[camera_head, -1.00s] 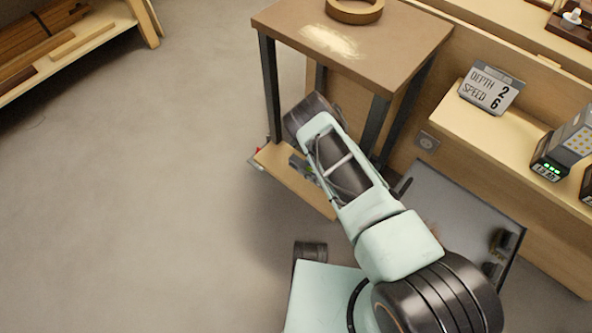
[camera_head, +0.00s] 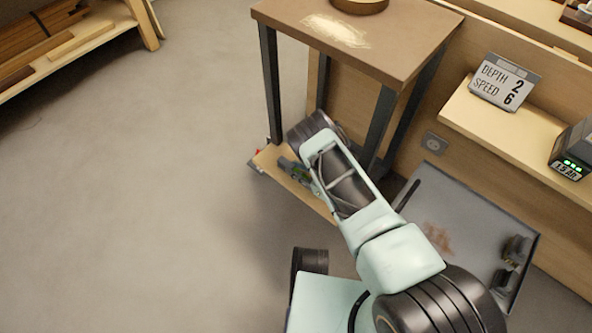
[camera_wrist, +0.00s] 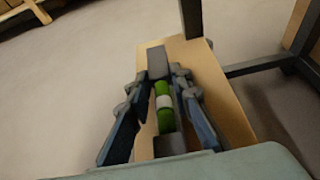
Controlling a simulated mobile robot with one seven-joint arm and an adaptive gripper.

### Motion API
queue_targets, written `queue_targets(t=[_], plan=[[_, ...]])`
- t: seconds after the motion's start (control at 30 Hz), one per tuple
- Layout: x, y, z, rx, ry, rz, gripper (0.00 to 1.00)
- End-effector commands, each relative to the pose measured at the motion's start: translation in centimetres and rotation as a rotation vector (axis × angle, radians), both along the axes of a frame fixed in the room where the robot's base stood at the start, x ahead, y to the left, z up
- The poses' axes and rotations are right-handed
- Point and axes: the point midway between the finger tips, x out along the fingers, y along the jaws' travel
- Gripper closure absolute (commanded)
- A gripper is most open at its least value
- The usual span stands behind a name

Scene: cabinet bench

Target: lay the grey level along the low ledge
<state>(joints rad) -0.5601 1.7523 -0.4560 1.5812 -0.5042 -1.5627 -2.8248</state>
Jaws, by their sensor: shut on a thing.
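The grey level (camera_wrist: 157,65) has a green and white vial in its middle and lies between the jaws of my gripper (camera_wrist: 156,82) in the wrist view. The jaws are shut on it, one finger along each side. The low ledge (camera_wrist: 226,105) is a pale wooden board directly beneath the level, and both run roughly the same way. I cannot tell whether the level touches the board. In the head view my gripper (camera_head: 297,172) is over the low ledge (camera_head: 269,156), and my arm hides most of the level and part of the ledge.
A brown-topped table (camera_head: 385,45) with dark legs stands over and behind the ledge, one leg (camera_head: 269,85) close to the ledge's far end. A small red and grey item (camera_head: 257,160) is at that end. A display sign (camera_head: 505,82) stands on the right bench.

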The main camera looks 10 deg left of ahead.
Motion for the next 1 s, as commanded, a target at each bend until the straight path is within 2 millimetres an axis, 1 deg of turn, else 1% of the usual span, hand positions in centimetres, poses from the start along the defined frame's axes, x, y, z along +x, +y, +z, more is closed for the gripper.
queue_targets(t=[0.1,0.23,0.27,0.4,0.67,0.77,0.87,1.0], plan=[[0.0,0.0,0.1,0.000,-0.001,0.000,1.00],[0.0,0.0,-0.2,0.001,-0.001,0.001,1.00],[0.0,0.0,-0.2,0.000,0.000,0.000,0.78],[0.0,0.0,-0.2,0.000,0.000,0.000,0.63],[0.0,0.0,-0.2,0.000,0.000,0.000,0.63],[0.0,0.0,0.2,0.000,-0.001,0.000,0.63],[-0.7,-1.1,0.9,-0.002,0.002,-0.001,0.63],[-2.0,-3.4,2.1,-0.003,0.002,-0.002,0.63]])
